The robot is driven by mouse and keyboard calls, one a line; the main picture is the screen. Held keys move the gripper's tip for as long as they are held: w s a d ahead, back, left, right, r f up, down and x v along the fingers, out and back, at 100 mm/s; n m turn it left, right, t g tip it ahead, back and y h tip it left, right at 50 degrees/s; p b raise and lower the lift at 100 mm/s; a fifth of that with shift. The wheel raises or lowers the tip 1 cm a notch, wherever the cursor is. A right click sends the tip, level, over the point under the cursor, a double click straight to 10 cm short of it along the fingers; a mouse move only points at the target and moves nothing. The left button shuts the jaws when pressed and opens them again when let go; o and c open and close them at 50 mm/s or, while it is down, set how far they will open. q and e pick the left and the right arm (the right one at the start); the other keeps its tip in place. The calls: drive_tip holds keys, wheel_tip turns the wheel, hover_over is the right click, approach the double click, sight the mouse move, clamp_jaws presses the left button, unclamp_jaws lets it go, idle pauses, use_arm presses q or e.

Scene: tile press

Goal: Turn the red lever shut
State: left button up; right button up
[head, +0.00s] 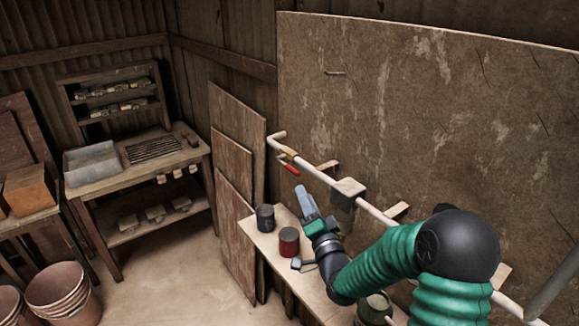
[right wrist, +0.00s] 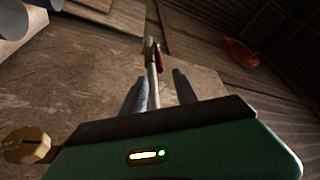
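The red lever (head: 291,169) sits on a brass valve (head: 285,155) on a pale pipe (head: 374,211) along the large board. It angles down to the right, away from the pipe. My right gripper (head: 302,191) is just below the lever's tip in the head view, apart from it. In the right wrist view, the two fingers of my right gripper (right wrist: 159,75) stand apart with nothing held between them. The red lever (right wrist: 159,62) shows beyond the fingertips, between them in the picture. My left gripper is not in view.
A narrow shelf (head: 264,239) below the pipe holds a dark can (head: 265,217), a red can (head: 289,241) and a greenish can (head: 374,308). A bracket (head: 348,187) holds the pipe. A workbench (head: 140,165) and terracotta pots (head: 63,292) stand left. Floor between is clear.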

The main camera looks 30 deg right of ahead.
sight(292, 168)
drive_tip(key=x, duration=0.3)
drive_tip(key=p+x, duration=0.1)
drive_tip(key=x, duration=0.3)
drive_tip(key=p+x, duration=0.1)
drive_tip(key=x, duration=0.2)
drive_tip(key=shift+w+f, duration=0.25)
drive_tip(key=shift+w, duration=0.1)
drive_tip(key=shift+w+d+r, duration=0.1)
drive_tip(key=shift+w+r, duration=0.05)
drive_tip(key=shift+w, duration=0.25)
drive_tip(key=shift+w, duration=0.1)
drive_tip(key=shift+c, duration=0.5)
clamp_jaws()
